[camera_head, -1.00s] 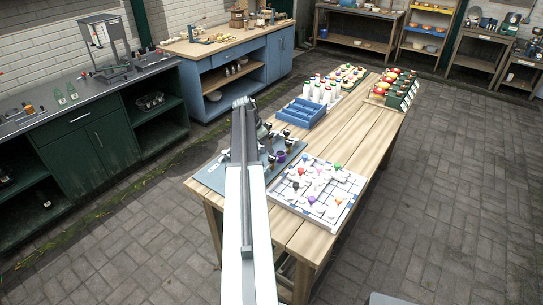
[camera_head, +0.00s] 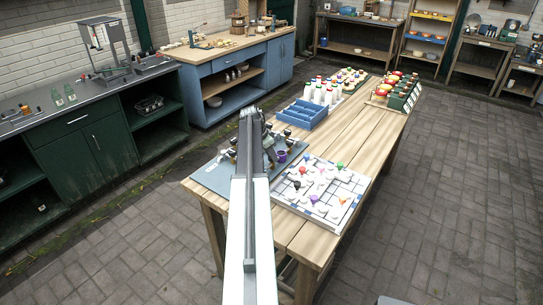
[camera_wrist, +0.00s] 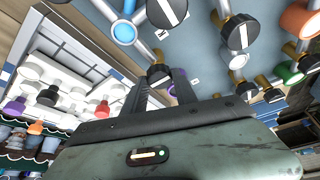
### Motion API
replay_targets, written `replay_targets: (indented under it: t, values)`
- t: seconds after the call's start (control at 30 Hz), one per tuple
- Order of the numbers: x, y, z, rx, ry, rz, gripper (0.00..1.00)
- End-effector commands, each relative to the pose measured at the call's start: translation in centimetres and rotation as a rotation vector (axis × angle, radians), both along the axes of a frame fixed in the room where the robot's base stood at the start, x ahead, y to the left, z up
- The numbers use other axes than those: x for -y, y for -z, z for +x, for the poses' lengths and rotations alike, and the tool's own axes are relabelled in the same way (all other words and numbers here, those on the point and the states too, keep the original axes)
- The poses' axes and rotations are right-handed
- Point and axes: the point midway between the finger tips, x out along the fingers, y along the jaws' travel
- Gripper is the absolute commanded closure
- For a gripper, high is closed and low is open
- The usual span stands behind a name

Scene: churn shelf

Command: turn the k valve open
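The valve panel (camera_head: 213,177) lies on the near left end of the wooden table, partly hidden by my arm. In the wrist view several round valve knobs with white bar marks show, including a large black knob (camera_wrist: 166,12) and another black one (camera_wrist: 239,32). My gripper (camera_wrist: 160,82) has its two fingers apart, with a black knob (camera_wrist: 158,73) showing at and between the fingertips. I cannot tell whether the fingers touch it. A label reading M (camera_wrist: 161,34) is visible; I cannot make out a K. In the head view my gripper is hidden behind my arm.
A white board with coloured knobs (camera_head: 325,190) lies right of the panel. A blue tray (camera_head: 303,113), bottles (camera_head: 318,92) and a crate of produce (camera_head: 402,95) stand farther back. Paved floor (camera_head: 440,190) is free right of the table.

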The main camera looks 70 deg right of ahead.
Motion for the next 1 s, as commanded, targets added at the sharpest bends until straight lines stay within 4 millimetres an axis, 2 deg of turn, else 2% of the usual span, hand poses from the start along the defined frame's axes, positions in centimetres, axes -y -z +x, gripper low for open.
replay_targets:
  t: [0.47, 1.0]
  values:
    - [-0.14, 0.01, -0.22, 0.000, -0.080, 0.001, 1.00]
    - [-0.20, 0.02, -0.67, -0.001, -0.542, 0.001, 1.00]
